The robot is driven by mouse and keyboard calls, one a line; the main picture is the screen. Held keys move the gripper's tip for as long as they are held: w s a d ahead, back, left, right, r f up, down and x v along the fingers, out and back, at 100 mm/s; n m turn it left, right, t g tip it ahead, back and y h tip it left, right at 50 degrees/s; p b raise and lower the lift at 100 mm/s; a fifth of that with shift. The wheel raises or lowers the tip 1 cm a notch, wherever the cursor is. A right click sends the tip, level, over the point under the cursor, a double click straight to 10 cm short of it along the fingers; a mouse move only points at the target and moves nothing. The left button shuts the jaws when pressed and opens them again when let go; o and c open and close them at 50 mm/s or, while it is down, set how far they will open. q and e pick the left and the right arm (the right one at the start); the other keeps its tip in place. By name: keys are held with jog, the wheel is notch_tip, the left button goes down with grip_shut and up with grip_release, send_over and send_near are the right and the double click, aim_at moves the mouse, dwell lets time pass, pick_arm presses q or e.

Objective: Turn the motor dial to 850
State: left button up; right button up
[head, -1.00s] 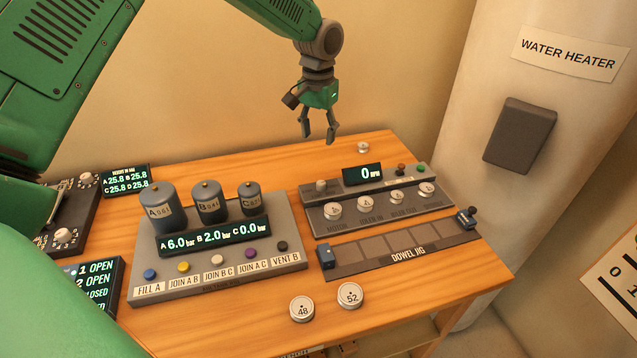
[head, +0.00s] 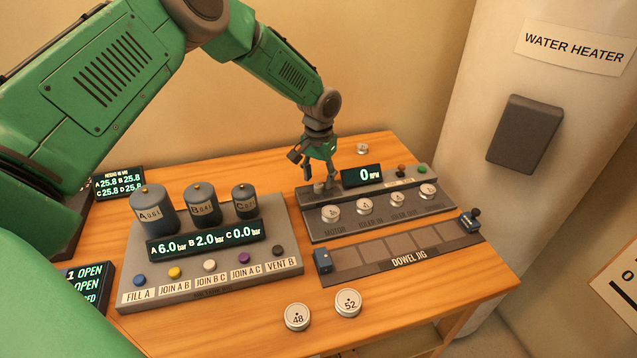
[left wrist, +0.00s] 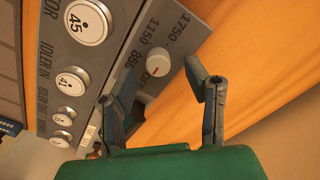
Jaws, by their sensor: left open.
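The motor dial is a small light knob with a red mark at the corner of the grey gear panel (head: 380,222). In the left wrist view the dial (left wrist: 158,76) shows between my finger lines, beside printed OFF, 850, 1150 and 1750. Its red mark seems to be near OFF, partly blocked from clear reading. My left gripper (head: 319,182) is open and points down at the dial, hiding most of it in the head view; whether the fingers touch it I cannot tell. The panel's display (head: 362,175) reads 0 RPM. My right gripper is not in view.
Numbered discs, including the motor one (head: 331,213), line the panel front. A dowel jig (head: 405,252) lies before it. A tank console (head: 210,284) stands left. Loose discs 48 (head: 297,317) and 52 (head: 347,303) lie in front. The water heater (head: 545,110) rises at right.

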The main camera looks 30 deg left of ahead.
pick_arm(q)
jog(key=shift+s+d+f, duration=0.1)
jog(key=shift+d+f, duration=0.1)
jog(key=shift+f, duration=0.85)
jog(key=shift+a+f, duration=0.1)
jog(key=shift+a, duration=0.05)
jog(key=shift+a, duration=0.15)
grip_shut()
